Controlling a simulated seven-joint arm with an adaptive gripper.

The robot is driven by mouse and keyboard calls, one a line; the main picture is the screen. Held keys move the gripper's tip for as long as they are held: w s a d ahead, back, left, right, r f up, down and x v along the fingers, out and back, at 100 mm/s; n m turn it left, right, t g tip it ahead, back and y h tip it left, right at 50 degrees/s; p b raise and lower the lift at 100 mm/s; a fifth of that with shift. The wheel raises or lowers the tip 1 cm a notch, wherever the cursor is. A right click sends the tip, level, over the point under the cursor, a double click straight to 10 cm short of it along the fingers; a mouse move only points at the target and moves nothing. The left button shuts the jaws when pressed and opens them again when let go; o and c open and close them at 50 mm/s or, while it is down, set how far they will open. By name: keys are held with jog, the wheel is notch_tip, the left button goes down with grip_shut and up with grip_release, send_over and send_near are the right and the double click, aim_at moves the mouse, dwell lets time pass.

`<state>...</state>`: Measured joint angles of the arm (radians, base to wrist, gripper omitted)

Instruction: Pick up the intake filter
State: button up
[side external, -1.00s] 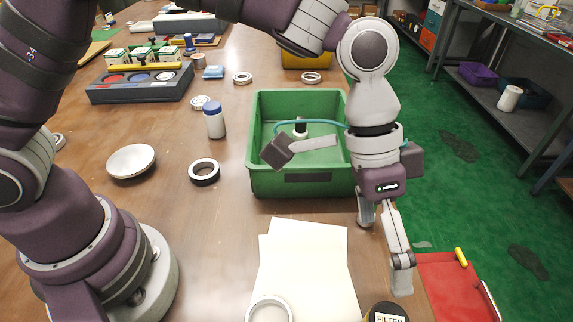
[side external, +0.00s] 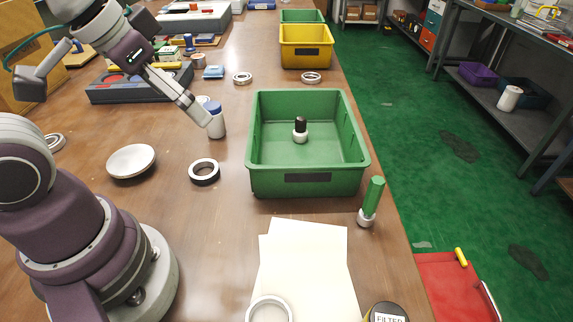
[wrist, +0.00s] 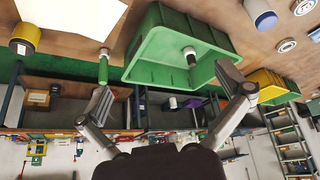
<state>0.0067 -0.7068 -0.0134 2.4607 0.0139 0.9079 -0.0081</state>
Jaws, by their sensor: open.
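The intake filter (side external: 386,314) is at the bottom edge of the side view, partly cut off, with a dark top and a "FILTER" label. In the wrist view a yellow cylinder with a dark end (wrist: 26,38), which looks like the same filter, is at the upper left. My gripper (side external: 205,112) is at the upper left of the side view, far from the filter, its finger overlapping a blue-capped white bottle (side external: 217,126) in the picture. In the wrist view my gripper (wrist: 165,92) has its fingers wide apart with nothing held.
A green bin (side external: 307,182) holds a dark-topped white piece (side external: 300,128). A green-handled piece (side external: 371,200) stands right of the bin near the table edge. Paper sheets (side external: 310,265) and a pale ring (side external: 269,309) lie left of the filter. A dark ring (side external: 204,173) lies mid-table.

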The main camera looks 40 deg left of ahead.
jog(key=shift+s+a+f, duration=0.15)
jog(key=shift+s+a, duration=0.1)
jog(key=shift+a, duration=0.05)
jog(key=c, duration=0.3)
jog(key=w+d+r+m+g+h, duration=0.1)
jog(key=w+d+r+m+g, duration=0.2)
jog(key=w+d+m, duration=0.55)
jog(key=m+g+y, duration=0.1)
jog(key=m+g, duration=0.1)
jog(key=m, duration=0.4)
send_near(389, 321)
jog(key=shift+w+f+n, duration=0.25)
jog(key=shift+w, duration=0.2)
jog(key=f, duration=1)
jog(key=shift+s+f, duration=0.3)
